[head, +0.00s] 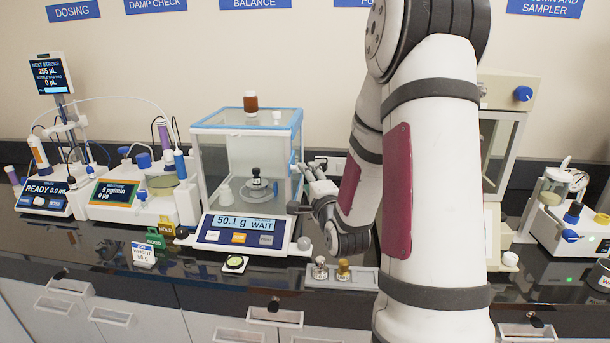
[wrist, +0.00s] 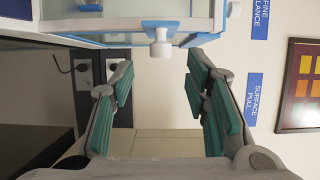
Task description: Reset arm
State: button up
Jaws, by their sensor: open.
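My arm crosses the right half of the head view and reaches down to the right side of the balance (head: 240,238). My gripper (head: 298,188) is beside the balance's glass chamber. In the wrist view, the gripper (wrist: 158,85) is open, its teal-padded fingers wide apart with nothing between the pads. A white knob (wrist: 160,47) on the blue-framed chamber stands just ahead of the fingertips, apparently not touched. Inside the chamber, a black-topped weight (head: 257,178) is on the pan, with a small white cup (head: 225,194) beside it. The display reads 50.1 g and WAIT.
A brown bottle (head: 250,101) stands on the chamber roof. Two small capped vials (head: 331,268) sit in a tray in front of my arm. Dosing and moisture devices (head: 125,205) fill the left bench, and more apparatus (head: 568,215) stands at right. A round dish (head: 235,264) lies in front.

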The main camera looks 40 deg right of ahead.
jog(key=shift+s+a, duration=0.2)
jog(key=shift+s, duration=0.3)
jog(key=s+a+r+n+g+y, duration=0.1)
jog(key=a+r+n+g+y, duration=0.15)
jog(key=a+n, duration=0.45)
jog(key=s+a+r+n+g+y, duration=0.25)
jog(key=a+n, duration=0.35)
jog(key=a, duration=0.4)
jog(key=s+a+r+n+g+y, duration=0.1)
jog(key=s+a+n+g, duration=0.2)
jog(key=s, duration=0.7)
jog(key=s+a+r+n+g+y, duration=0.1)
jog(key=s+a+n+g, duration=0.1)
jog(key=s+a+n, duration=0.5)
jog(key=s+a, duration=0.2)
jog(key=s, duration=0.1)
jog(key=shift+a+g+y, duration=0.3)
jog(key=shift+g+y, duration=0.1)
